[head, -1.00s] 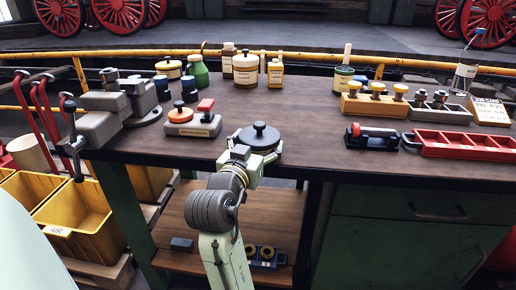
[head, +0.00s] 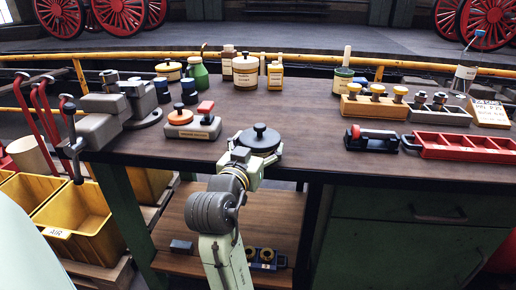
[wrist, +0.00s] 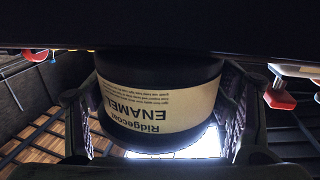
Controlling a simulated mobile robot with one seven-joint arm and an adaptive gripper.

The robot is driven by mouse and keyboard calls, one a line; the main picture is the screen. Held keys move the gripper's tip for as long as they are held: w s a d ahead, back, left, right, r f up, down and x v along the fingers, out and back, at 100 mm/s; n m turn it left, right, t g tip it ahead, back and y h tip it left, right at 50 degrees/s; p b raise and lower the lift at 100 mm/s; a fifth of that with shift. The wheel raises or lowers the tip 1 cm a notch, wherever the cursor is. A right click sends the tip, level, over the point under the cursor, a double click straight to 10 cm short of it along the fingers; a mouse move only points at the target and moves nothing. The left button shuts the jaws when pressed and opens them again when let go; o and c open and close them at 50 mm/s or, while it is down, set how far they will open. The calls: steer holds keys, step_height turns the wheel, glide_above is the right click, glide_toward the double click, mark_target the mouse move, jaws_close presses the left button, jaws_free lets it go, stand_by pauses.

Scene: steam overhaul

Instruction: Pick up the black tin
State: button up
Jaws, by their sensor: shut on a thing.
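The black tin (head: 259,138) is at the front edge of the workbench in the head view, with a black lid and knob on top. In the wrist view the tin (wrist: 160,108) fills the middle, with a cream label reading "Ridgecoat ENAMEL" upside down. My gripper (head: 256,147) reaches it from the front, one finger on each side. In the wrist view my gripper's fingers (wrist: 160,125) close on the tin's left and right sides. The tin looks upright. Whether its base touches the bench is hidden.
A block with orange and red knobs (head: 193,125) stands just left of the tin. A red tray (head: 462,146) and a dark holder with a red cylinder (head: 372,138) lie to the right. Several bottles and cream tins (head: 245,72) stand behind. The bench (head: 310,120) is clear right of the tin.

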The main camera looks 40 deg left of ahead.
step_height(320, 180, up, 10)
steer(key=shift+r, duration=0.1)
stand_by(0.4)
steer(key=shift+s, duration=0.15)
